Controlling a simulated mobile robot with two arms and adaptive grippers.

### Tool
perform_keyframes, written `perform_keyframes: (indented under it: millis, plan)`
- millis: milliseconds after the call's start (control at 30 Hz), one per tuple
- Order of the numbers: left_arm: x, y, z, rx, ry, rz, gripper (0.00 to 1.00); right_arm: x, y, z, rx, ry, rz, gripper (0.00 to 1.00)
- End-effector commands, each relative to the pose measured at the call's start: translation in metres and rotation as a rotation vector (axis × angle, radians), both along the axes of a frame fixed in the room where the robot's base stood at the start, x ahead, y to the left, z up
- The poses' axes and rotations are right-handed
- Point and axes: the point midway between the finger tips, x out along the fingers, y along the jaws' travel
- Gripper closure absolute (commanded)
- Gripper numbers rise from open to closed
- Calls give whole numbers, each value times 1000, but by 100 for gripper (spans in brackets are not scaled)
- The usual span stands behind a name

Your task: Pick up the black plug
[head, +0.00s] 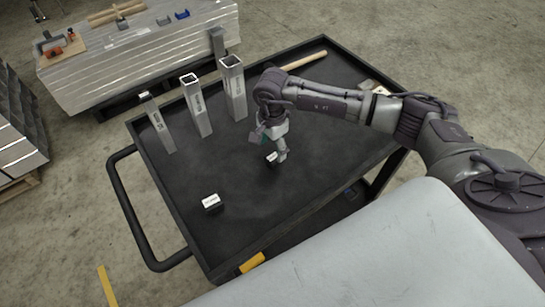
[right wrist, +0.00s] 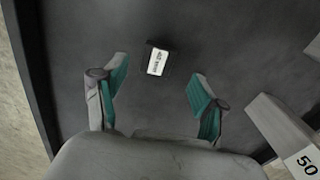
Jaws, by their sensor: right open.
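A small black plug with a white label (head: 271,159) lies on the black cart top, close beneath my right gripper (head: 269,149). A labelled black plug (right wrist: 158,60) also shows in the right wrist view, ahead of the gap between the fingertips. In that view my right gripper (right wrist: 160,88) is open, with its teal-padded fingers spread and nothing between them. A second small black block with a white label (head: 211,204) lies apart, nearer the cart's handle end. My left gripper is not in view.
Three upright square metal tubes (head: 196,105) stand along the cart's far left edge. A tube marked 50 (right wrist: 282,132) shows in the wrist view. A wooden handle (head: 304,60) lies at the back. The black cart (head: 245,208) has a raised rim and free room at front.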

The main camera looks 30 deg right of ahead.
Motion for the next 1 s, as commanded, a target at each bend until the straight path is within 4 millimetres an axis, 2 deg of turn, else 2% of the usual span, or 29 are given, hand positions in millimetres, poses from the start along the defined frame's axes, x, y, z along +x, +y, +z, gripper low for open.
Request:
perform_keyframes:
  millis: [67, 167, 333, 600, 933, 1000]
  plan:
    - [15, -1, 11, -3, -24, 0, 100, -3, 0, -7, 0, 6, -1, 29]
    - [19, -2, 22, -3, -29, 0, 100, -4, 1, -22, 1, 7, -1, 29]
    - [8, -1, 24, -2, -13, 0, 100, -3, 0, -45, 0, 4, -1, 29]
    - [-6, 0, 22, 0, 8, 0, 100, -3, 0, -49, 1, 1, 0, 29]
    - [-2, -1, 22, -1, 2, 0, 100, -3, 0, -49, 1, 1, 0, 84]
    - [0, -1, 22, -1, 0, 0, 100, -3, 0, -48, 1, 1, 0, 86]
